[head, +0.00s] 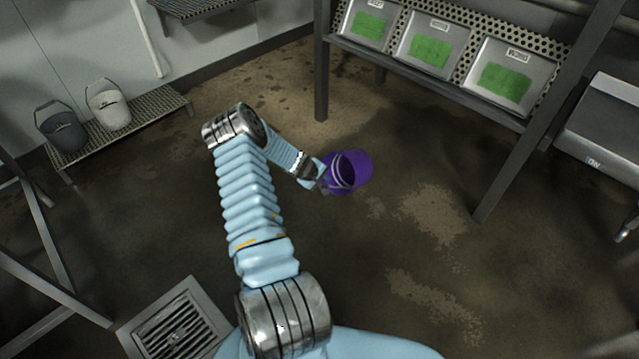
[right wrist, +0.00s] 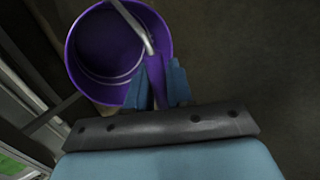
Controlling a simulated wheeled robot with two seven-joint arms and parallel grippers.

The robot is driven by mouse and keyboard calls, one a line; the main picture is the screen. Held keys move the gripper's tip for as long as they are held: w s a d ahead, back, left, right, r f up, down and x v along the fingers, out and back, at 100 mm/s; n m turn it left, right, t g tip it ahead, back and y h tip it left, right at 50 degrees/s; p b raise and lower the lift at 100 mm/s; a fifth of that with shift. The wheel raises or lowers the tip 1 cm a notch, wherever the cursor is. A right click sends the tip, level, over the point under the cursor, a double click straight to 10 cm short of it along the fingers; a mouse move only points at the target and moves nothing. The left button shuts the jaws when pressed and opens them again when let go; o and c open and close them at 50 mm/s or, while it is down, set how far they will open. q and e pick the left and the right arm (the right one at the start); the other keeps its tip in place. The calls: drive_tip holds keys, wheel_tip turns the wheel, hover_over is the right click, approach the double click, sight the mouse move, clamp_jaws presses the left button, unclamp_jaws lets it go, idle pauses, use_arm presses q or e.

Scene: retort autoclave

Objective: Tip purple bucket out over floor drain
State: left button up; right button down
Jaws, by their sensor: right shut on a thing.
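The purple bucket (head: 354,170) hangs from my right gripper (head: 322,178) near the middle of the head view, well away from the drain. In the right wrist view the bucket (right wrist: 88,75) shows its round mouth, and its inside looks dark; I cannot tell what is in it. My right gripper (right wrist: 158,84) is shut on the bucket's handle, at a purple grip on the metal bail. The floor drain (head: 176,331) is a square metal grate at the lower left of the head view, beside my arm. My left gripper is not in view.
A grey bucket (head: 62,130) and a white bucket (head: 108,106) stand on a low perforated rack at the left. A metal frame with several green-marked bins (head: 430,47) stands at the upper right. Wet floor between is open.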

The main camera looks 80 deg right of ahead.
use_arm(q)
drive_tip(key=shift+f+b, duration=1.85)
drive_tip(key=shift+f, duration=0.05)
use_arm(e)
drive_tip(key=s+d, duration=0.6)
drive_tip(key=d, duration=0.3)
drive_tip(key=shift+s, duration=0.2)
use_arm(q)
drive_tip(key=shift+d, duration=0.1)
use_arm(e)
drive_tip(key=shift+s+d, duration=0.1)
drive_tip(key=shift+d, duration=0.1)
